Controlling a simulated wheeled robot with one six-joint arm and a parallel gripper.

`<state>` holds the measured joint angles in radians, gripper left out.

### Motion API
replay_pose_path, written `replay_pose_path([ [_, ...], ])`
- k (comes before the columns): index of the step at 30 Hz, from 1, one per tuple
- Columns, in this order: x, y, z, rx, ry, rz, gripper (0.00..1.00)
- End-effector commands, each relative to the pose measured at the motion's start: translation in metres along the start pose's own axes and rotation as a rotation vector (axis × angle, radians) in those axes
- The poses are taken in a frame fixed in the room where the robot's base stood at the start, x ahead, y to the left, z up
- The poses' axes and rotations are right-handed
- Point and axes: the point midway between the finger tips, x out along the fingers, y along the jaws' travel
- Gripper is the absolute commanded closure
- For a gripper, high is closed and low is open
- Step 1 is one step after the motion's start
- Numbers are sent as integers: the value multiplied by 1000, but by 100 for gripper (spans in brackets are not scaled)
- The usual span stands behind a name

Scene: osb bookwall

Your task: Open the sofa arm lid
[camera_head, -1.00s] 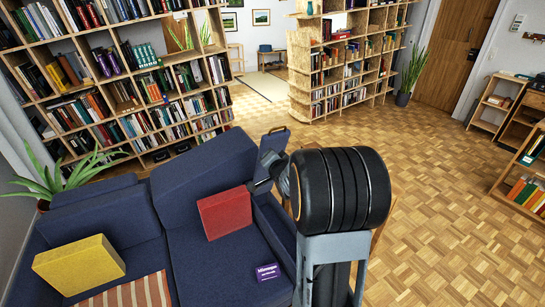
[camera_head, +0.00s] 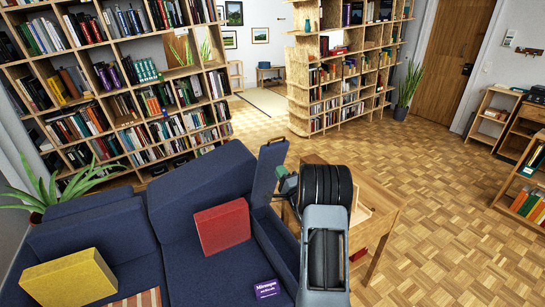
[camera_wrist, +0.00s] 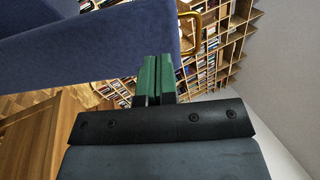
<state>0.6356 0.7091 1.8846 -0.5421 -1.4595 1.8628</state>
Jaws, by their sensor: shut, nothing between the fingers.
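The sofa arm lid (camera_head: 267,176) is a dark blue panel. It stands raised, near upright, at the far end of the sofa's right arm, with a small handle (camera_head: 275,141) on its top edge. In the wrist view the blue lid (camera_wrist: 100,38) fills the upper left, and its brass handle (camera_wrist: 190,32) shows at the top. My gripper (camera_wrist: 152,62) has green fingers pressed together, empty. The fingertips overlap the lid's lower edge in that view; I cannot tell whether they touch. In the head view my arm largely hides the gripper, just right of the lid.
The blue sofa (camera_head: 185,235) holds a red cushion (camera_head: 222,227), a yellow cushion (camera_head: 68,278) and a purple book (camera_head: 266,289). A wooden table (camera_head: 384,215) stands right beside my arm. Bookshelves (camera_head: 128,82) line the back. The parquet at right is clear.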

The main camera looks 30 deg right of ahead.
Motion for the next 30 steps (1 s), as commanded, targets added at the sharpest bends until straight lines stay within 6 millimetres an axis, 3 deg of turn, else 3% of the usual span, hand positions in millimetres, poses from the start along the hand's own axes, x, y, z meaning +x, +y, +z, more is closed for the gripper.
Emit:
replay_pose_path([
  [6,39,-2,1,-1,-1,-1,100],
  [12,61,-1,0,-1,0,1,100],
  [30,73,0,1,-1,0,2,100],
])
